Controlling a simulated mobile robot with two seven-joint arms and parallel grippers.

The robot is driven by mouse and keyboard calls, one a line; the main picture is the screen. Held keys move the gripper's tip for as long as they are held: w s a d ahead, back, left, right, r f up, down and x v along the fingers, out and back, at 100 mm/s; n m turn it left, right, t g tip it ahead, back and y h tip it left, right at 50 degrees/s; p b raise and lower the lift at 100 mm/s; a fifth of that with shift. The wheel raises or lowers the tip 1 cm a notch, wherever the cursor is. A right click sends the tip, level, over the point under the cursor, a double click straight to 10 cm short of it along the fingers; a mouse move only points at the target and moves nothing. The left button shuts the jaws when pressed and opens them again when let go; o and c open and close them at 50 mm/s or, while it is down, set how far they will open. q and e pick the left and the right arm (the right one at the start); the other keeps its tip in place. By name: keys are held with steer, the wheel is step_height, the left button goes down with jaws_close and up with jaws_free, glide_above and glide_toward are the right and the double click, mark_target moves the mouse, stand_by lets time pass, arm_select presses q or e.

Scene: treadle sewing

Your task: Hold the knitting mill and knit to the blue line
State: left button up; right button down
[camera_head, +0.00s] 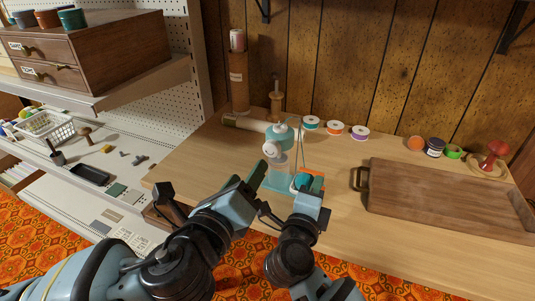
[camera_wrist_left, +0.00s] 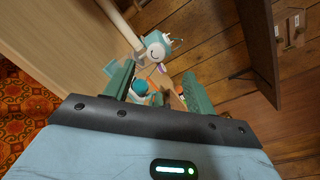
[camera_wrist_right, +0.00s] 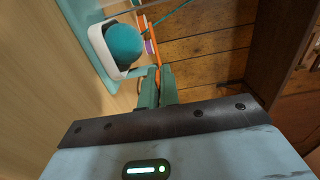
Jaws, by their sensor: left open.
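The knitting mill (camera_head: 280,140) has a teal-and-white head on a horizontal arm above a clear cylinder and a teal base (camera_head: 278,183). Its head also shows in the left wrist view (camera_wrist_left: 155,45). My left gripper (camera_head: 252,180) is open and empty, just left of the base. I cannot make out a blue line.
A wooden tray (camera_head: 440,195) fills the table's right side. Thread spools (camera_head: 335,127), jars (camera_head: 434,147) and a red mushroom-shaped object (camera_head: 494,155) stand along the back. A tall brown cylinder (camera_head: 238,85) stands behind the mill. White shelving is at the left.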

mark_target(270, 152)
arm_select(q)
steer(key=m, duration=0.3)
steer(key=f+m+h, duration=0.1)
steer(key=m, duration=0.3)
steer(key=s+f+m, duration=0.1)
steer(key=m, duration=0.2)
steer(key=shift+a+f+h, duration=0.2)
steer(key=shift+a+h, duration=0.1)
steer(key=shift+a, duration=0.1)
steer(key=x, duration=1.2)
steer(key=c, duration=1)
steer(key=shift+m, duration=0.3)
